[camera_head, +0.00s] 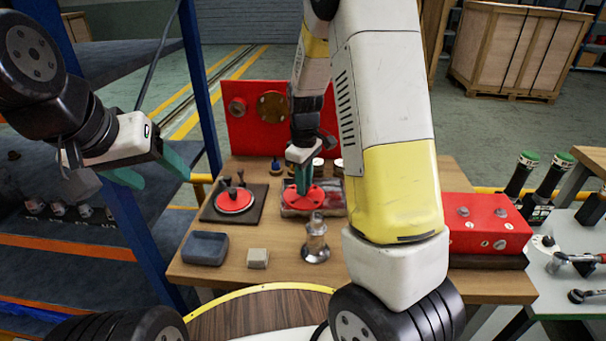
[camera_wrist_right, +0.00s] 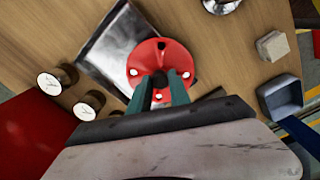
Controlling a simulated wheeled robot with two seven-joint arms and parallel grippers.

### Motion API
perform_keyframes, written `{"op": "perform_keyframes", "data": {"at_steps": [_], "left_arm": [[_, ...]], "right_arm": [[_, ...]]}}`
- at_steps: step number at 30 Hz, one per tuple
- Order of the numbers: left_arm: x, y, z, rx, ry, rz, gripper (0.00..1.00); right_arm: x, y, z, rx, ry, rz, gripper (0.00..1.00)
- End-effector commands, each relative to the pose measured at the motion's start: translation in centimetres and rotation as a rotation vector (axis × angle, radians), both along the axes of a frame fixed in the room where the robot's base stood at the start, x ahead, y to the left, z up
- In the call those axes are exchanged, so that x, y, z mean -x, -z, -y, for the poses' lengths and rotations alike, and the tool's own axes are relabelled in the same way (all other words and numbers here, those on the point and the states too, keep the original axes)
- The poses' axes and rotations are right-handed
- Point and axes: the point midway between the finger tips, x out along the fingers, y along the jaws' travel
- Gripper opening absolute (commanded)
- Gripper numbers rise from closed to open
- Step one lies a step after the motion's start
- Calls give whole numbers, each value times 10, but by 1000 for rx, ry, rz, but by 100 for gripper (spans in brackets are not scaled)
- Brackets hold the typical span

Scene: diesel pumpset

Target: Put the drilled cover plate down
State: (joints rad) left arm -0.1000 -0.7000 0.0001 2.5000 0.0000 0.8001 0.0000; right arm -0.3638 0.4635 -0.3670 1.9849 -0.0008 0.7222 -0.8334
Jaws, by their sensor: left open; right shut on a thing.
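The drilled cover plate (camera_head: 296,200) is a red disc with several small holes. My right gripper (camera_head: 304,180) points down and is shut on its dark centre knob. In the right wrist view, the plate (camera_wrist_right: 150,52) sits under the green fingers of the gripper (camera_wrist_right: 165,88) and overlaps one edge of a shiny metal tray (camera_wrist_right: 112,42). I cannot tell whether the plate touches what is under it. My left gripper (camera_head: 155,176) is open and empty, off the left side of the bench.
The wooden bench (camera_head: 280,240) also bears a red disc (camera_head: 235,201) on a black mat, a blue-grey bin (camera_head: 205,248), a beige block (camera_head: 258,258) and a metal-and-glass part (camera_head: 316,240). A red box (camera_head: 487,226) stands right. A red upright panel (camera_head: 240,128) is behind.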

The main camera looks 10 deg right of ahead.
Motion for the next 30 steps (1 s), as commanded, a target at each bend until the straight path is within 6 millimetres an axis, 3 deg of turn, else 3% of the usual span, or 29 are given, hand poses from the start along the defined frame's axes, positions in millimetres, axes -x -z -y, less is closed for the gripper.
{"op": "perform_keyframes", "data": {"at_steps": [3,14,21,30], "left_arm": [[0,0,0,0,0,0,65],[0,0,0,0,0,0,65],[0,0,0,0,0,0,65],[0,0,0,0,0,0,65]], "right_arm": [[-14,2,15,-1,3,1,0],[-32,5,36,-1,2,1,0],[-30,38,33,0,-1,0,0],[-30,40,33,0,-1,1,0]]}}
